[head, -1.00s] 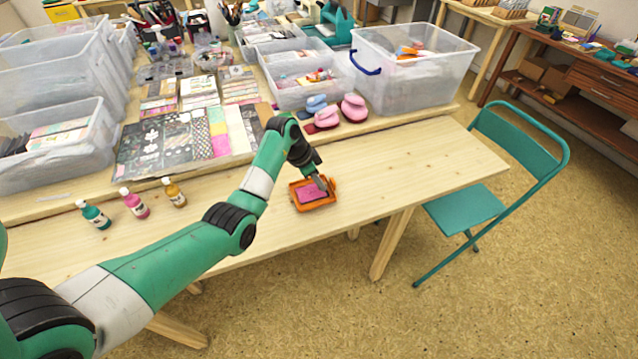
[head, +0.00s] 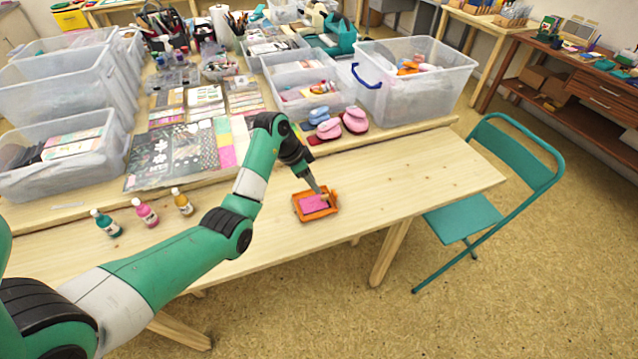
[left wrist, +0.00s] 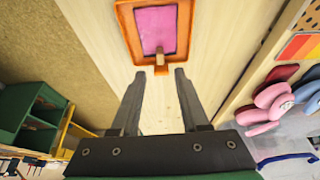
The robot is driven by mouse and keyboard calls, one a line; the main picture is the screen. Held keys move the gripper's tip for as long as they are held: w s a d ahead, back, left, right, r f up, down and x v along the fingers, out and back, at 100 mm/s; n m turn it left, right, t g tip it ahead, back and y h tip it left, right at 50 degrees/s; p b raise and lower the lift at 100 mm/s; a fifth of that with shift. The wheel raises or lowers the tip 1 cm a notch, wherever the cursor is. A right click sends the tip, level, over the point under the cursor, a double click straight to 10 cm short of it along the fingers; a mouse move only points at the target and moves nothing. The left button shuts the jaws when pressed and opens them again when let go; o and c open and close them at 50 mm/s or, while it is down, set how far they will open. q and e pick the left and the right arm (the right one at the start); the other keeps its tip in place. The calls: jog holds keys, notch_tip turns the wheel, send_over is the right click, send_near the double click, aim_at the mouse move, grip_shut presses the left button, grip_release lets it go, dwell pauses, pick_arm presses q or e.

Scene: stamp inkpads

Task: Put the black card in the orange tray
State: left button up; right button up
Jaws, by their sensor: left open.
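An orange tray (head: 299,211) lies on the wooden table with a flat pink rectangle (head: 313,203) inside it. The tray (left wrist: 124,20) is also at the top of the left wrist view, with the pink piece (left wrist: 156,25) in it and a small brown tab (left wrist: 160,61) at its near edge. My left gripper (head: 323,193) is just above the tray in the head view. In the left wrist view its fingers (left wrist: 170,72) are apart, with nothing between them, close to the tab. I cannot make out a black card. My right gripper is out of view.
Pink and blue rounded items (head: 355,120) stand behind the tray. Patterned paper sheets (head: 170,155) lie at left, with three small bottles (head: 147,212) in front. Clear bins (head: 415,90) line the back. The table right of the tray is clear. A green chair (head: 465,218) stands at right.

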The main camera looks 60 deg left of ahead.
pick_arm(q)
jog(key=p+v, duration=0.1)
jog(key=v, duration=0.3)
jog(key=shift+s+r, duration=0.1)
jog(key=shift+r, duration=0.15)
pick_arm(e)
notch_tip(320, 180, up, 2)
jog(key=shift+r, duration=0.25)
